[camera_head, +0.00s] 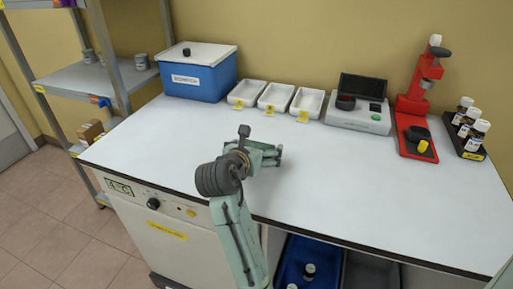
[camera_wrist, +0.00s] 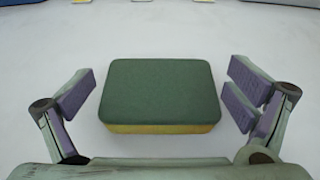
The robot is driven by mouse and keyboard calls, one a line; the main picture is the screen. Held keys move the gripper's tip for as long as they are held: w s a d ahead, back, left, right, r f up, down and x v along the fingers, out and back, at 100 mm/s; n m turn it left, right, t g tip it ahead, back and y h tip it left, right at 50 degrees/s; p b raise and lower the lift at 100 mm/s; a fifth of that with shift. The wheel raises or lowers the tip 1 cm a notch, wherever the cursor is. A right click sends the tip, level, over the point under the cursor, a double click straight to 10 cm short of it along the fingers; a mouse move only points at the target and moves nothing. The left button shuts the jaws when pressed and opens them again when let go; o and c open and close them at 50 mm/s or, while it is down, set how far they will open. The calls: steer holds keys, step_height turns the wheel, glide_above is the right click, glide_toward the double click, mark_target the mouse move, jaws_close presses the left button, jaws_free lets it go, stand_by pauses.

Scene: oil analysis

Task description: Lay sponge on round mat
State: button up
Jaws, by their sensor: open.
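The sponge (camera_wrist: 160,92) has a green top and a yellow lower layer. It lies flat on the white worktop in the wrist view, between the spread fingers of my gripper (camera_head: 274,154). My gripper is open, with clear gaps between its purple-padded fingers and both sides of the sponge. In the head view my gripper is low over the middle of the worktop and the sponge is hidden by it. I cannot make out a round mat in either view.
Behind on the white worktop (camera_head: 350,180) stand a blue box (camera_head: 200,82), several white trays (camera_head: 275,96), a grey instrument (camera_head: 357,118), a red stand (camera_head: 408,104) and a bottle rack (camera_head: 470,152). Worktop on both sides of my gripper is clear. Bins sit below the front edge.

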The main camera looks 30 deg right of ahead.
steer(key=shift+r, duration=0.25)
steer(key=shift+s+a, duration=0.2)
steer(key=shift+a, duration=0.1)
steer(key=b+v, duration=0.2)
steer(key=v, duration=0.9)
steer(key=shift+s+a+r, duration=0.1)
steer(key=shift+s+r, duration=0.05)
